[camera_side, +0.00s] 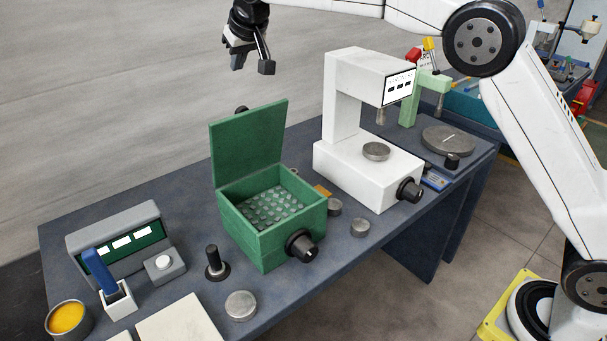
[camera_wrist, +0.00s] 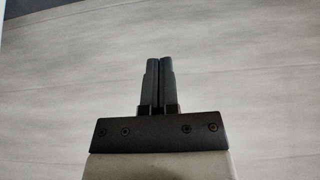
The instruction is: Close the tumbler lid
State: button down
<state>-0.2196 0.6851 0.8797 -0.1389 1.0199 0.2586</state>
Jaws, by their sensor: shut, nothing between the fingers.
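The tumbler is a green box (camera_side: 268,232) on the dark workbench, with a black knob (camera_side: 302,246) on its front right face. Its green lid (camera_side: 249,145) stands open, nearly upright, along the back edge. Inside, rows of small translucent pieces (camera_side: 270,206) show. My gripper (camera_side: 266,67) is in the air above the lid, apart from it, at the top of the side view. In the wrist view my gripper (camera_wrist: 158,62) has its two black fingers together, with nothing between them and only the grey wall behind.
A white press-like machine (camera_side: 343,110) stands right of the box, its head rising higher than the lid. A grey display unit (camera_side: 117,241) and a black upright handle (camera_side: 215,262) are at left. Metal discs (camera_side: 241,305) lie near the front edge. The air around the lid is clear.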

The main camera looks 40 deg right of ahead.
aim_at(241, 107)
jog(key=shift+w+f, duration=0.25)
jog(key=shift+f, duration=1.25)
jog(key=shift+w+f, duration=0.2)
jog(key=shift+f, duration=1.3)
jog(key=shift+w+f, duration=0.25)
jog(key=shift+f, duration=1.25)
jog(key=shift+s, duration=0.3)
